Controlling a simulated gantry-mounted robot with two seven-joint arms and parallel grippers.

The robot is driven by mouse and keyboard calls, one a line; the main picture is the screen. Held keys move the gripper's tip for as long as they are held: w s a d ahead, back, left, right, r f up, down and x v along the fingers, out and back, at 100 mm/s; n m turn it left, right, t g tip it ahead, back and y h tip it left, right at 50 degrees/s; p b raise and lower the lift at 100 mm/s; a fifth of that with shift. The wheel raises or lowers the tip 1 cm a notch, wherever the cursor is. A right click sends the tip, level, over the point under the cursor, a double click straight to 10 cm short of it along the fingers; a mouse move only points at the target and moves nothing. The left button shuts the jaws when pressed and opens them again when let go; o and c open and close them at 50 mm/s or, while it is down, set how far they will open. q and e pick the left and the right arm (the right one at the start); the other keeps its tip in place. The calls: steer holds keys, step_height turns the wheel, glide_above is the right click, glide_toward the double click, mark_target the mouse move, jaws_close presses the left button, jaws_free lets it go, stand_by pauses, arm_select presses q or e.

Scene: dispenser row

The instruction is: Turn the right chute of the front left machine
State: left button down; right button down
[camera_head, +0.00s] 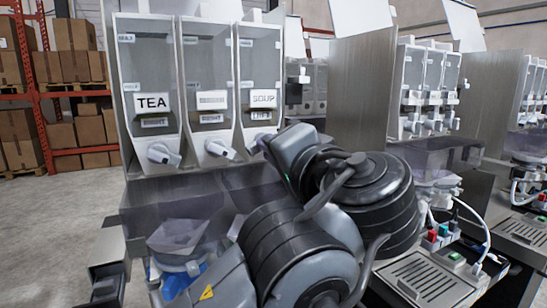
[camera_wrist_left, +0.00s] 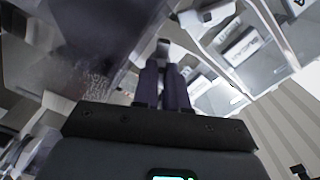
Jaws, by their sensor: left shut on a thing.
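The front left machine (camera_head: 160,192) has three clear canisters: TEA (camera_head: 152,85) at left, one with an unreadable label (camera_head: 211,85) in the middle, and SOUP (camera_head: 260,80) at right. The left chute (camera_head: 163,154) and middle chute (camera_head: 219,149) stick out white below their canisters. The right chute (camera_head: 249,148) is mostly hidden by my left gripper (camera_head: 262,143). In the left wrist view the two dark fingers (camera_wrist_left: 164,72) are close together on a pale piece (camera_wrist_left: 163,48), the right chute. I cannot tell its exact angle. My right gripper is not in view.
A clear hopper (camera_head: 178,233) sits below the chutes, partly behind my arm. More dispensers (camera_head: 428,85) stand to the right, with buttons, hoses and a drip tray (camera_head: 425,279) below. Shelving with cardboard boxes (camera_head: 78,68) is behind at left. The floor at left is clear.

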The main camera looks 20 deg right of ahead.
arm_select(q)
steer(key=shift+n, duration=0.3)
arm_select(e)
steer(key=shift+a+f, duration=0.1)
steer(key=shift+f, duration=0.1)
arm_select(q)
steer(key=c, duration=1.2)
jaws_free()
steer(key=shift+o, duration=0.2)
steer(key=shift+s, duration=0.15)
